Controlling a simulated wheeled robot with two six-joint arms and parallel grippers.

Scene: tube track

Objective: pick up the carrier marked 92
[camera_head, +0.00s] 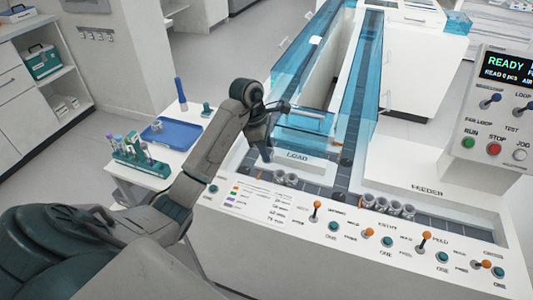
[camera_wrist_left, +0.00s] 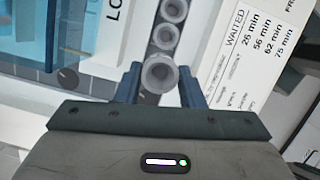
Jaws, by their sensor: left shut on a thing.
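My left gripper (camera_head: 267,156) points down at the LOAD end of the track in the head view. In the left wrist view its two fingers (camera_wrist_left: 160,88) are on either side of a grey ring-topped carrier (camera_wrist_left: 160,73), and it is shut on it. Two more carriers (camera_wrist_left: 165,37) stand in a row beyond the held one. In the head view, grey carriers (camera_head: 279,177) show just below the gripper; the held one cannot be made out clearly there. No number is legible on any carrier. My right gripper is not in view.
Several carriers (camera_head: 381,204) stand in the FEEDER lane at the right. Blue clear walls (camera_head: 362,80) line the track. Orange-topped levers (camera_head: 316,207) stand along the front panel. A tube rack (camera_head: 140,160) and blue tray (camera_head: 171,134) are on the left table. A control panel (camera_head: 497,105) stands right.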

